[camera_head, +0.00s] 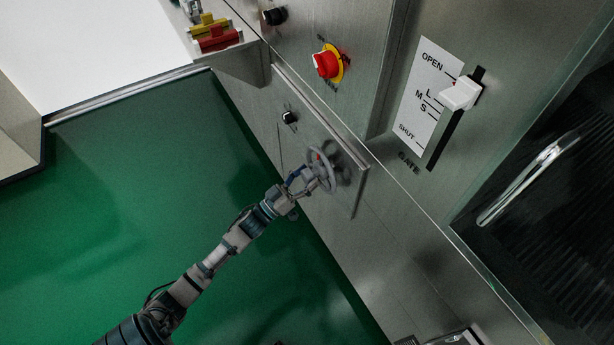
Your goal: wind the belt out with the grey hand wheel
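The grey hand wheel (321,171) sticks out from the steel front panel, near the middle of the camera_head view. It is a spoked ring with a small red spot near its hub. My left arm comes up from the lower left, and my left gripper (298,181) is at the left side of the wheel's rim. It overlaps the rim in the picture. Whether its fingers are closed on the rim is too small to tell. The belt cannot be made out. My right gripper does not show.
A red knob on a yellow plate (327,64) and a black knob (289,118) sit on the panels. A white gate lever (461,94) stands by its OPEN-to-SHUT scale. A dark door with a handle (528,178) is at right. Green floor (120,200) lies clear at left.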

